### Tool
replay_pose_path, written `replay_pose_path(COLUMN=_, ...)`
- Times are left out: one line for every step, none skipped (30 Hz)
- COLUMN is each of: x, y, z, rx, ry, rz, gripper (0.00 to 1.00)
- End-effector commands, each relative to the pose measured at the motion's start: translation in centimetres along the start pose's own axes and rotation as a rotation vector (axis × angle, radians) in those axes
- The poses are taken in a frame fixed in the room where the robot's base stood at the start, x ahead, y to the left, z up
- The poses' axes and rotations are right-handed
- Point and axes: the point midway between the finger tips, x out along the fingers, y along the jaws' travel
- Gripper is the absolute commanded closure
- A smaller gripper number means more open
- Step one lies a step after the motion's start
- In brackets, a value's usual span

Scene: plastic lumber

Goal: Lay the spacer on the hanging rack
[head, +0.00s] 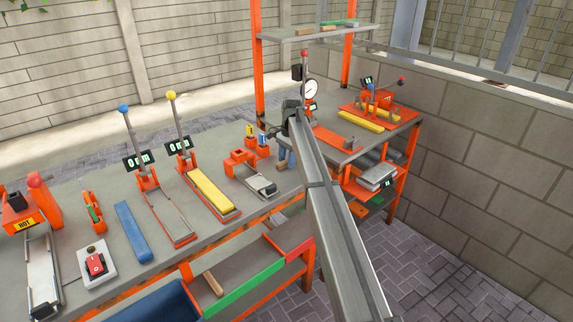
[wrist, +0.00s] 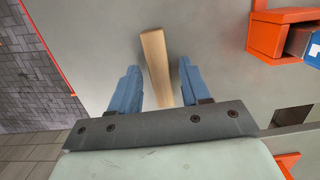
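A pale wooden stick (wrist: 155,58), likely the spacer, lies on the grey bench top in the wrist view. My gripper (wrist: 158,82) is open above the bench. Its blue fingers stand on either side of the stick's near part, with a visible gap on both sides. In the head view my gripper (head: 284,158) is at the bench's front edge, partly hidden by my arm. A grey shelf (head: 275,36) on orange posts, possibly the hanging rack, stands at the back with several small strips on it.
An orange fixture with blue and yellow parts (head: 246,157) stands left of my gripper. A dial gauge (head: 310,90) stands behind my arm. Orange bins and a lower shelf sit below the bench.

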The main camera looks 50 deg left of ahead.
Motion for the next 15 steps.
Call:
replay_pose_path(x=-0.02, y=0.00, z=0.00, rx=0.000, ry=0.000, rz=0.000, gripper=0.58)
replay_pose_path(x=-0.02, y=0.01, z=-0.01, rx=0.000, ry=0.000, rz=0.000, gripper=0.61)
replay_pose_path(x=-0.02, y=0.01, z=-0.01, rx=0.000, ry=0.000, rz=0.000, gripper=0.65)
replay_pose_path(x=-0.02, y=0.00, z=-0.01, rx=0.000, ry=0.000, rz=0.000, gripper=0.68)
replay_pose_path(x=-0.02, y=0.00, z=-0.01, rx=0.000, ry=0.000, rz=0.000, gripper=0.71)
replay_pose_path(x=-0.03, y=0.00, z=-0.01, rx=0.000, ry=0.000, rz=0.000, gripper=0.75)
replay_pose_path(x=-0.03, y=0.00, z=-0.01, rx=0.000, ry=0.000, rz=0.000, gripper=0.77)
replay_pose_path(x=-0.03, y=0.00, z=-0.02, rx=0.000, ry=0.000, rz=0.000, gripper=0.80)
replay_pose_path(x=-0.04, y=0.00, z=-0.02, rx=0.000, ry=0.000, rz=0.000, gripper=0.84)
replay_pose_path(x=-0.04, y=0.00, z=-0.02, rx=0.000, ry=0.000, rz=0.000, gripper=0.87)
replay_pose_path(x=-0.04, y=0.00, z=-0.01, rx=0.000, ry=0.000, rz=0.000, gripper=0.90)
replay_pose_path(x=-0.03, y=0.01, z=-0.01, rx=0.000, ry=0.000, rz=0.000, gripper=0.94)
replay_pose_path(x=-0.03, y=0.01, z=-0.01, rx=0.000, ry=0.000, rz=0.000, gripper=0.97)
replay_pose_path(x=-0.03, y=0.01, z=-0.01, rx=0.000, ry=0.000, rz=0.000, gripper=0.99)
replay_pose_path(x=-0.04, y=0.01, z=-0.01, rx=0.000, ry=0.000, rz=0.000, gripper=1.00)
